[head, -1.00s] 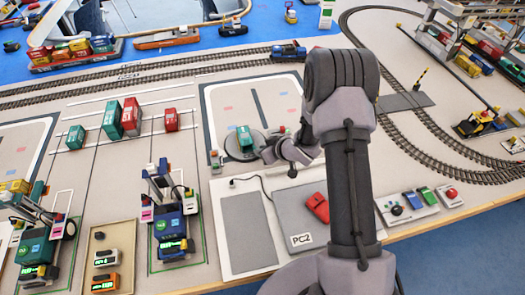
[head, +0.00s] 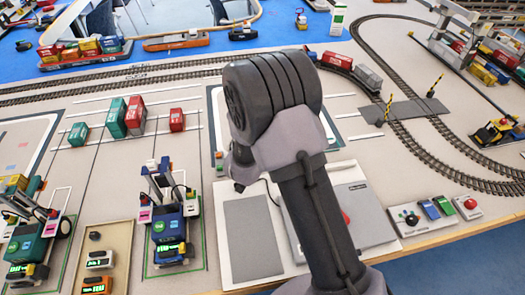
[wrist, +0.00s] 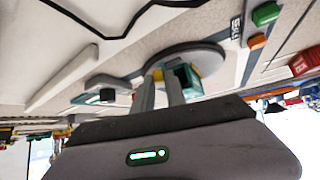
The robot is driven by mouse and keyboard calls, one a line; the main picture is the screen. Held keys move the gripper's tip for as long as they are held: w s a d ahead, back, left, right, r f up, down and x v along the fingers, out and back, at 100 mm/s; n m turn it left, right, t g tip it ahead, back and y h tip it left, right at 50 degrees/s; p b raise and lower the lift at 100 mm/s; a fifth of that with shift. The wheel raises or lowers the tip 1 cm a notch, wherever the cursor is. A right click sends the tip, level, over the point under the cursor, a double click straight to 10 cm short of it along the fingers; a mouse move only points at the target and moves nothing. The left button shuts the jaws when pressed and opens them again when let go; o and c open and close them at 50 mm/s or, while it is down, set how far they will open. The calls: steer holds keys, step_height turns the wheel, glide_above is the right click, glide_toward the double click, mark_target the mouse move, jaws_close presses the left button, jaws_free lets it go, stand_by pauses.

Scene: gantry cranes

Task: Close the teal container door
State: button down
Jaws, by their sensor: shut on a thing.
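The fingers hide most of that part, so I cannot tell the door's exact angle. In the head view my arm hides the teal container, the turntable and my gripper.
In the head view, a control box (head: 411,217) and a red button box (head: 468,206) stand at the table's front right. Crane models (head: 170,205) stand left. Larger containers (head: 136,117) stand behind them. Rail wagons (head: 368,77) are on the track behind my arm.

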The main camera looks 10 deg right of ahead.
steer(key=m+p, duration=0.1)
steer(key=p, duration=0.1)
steer(key=a+m+g+h+p, duration=0.1)
steer(key=p, duration=0.1)
steer(key=r+m+h+p, duration=0.1)
steer(key=p, duration=0.1)
steer(key=shift+w+a+m+g+p, duration=0.2)
steer(key=shift+w+m+g+p, duration=0.1)
steer(key=m+p, duration=0.1)
steer(key=m+g+h+p, duration=0.1)
steer(key=w+a+m+g+h+p, duration=0.1)
steer(key=shift+f+m, duration=0.3)
steer(key=shift+f, duration=0.1)
steer(key=c, duration=1.4)
jaws_free()
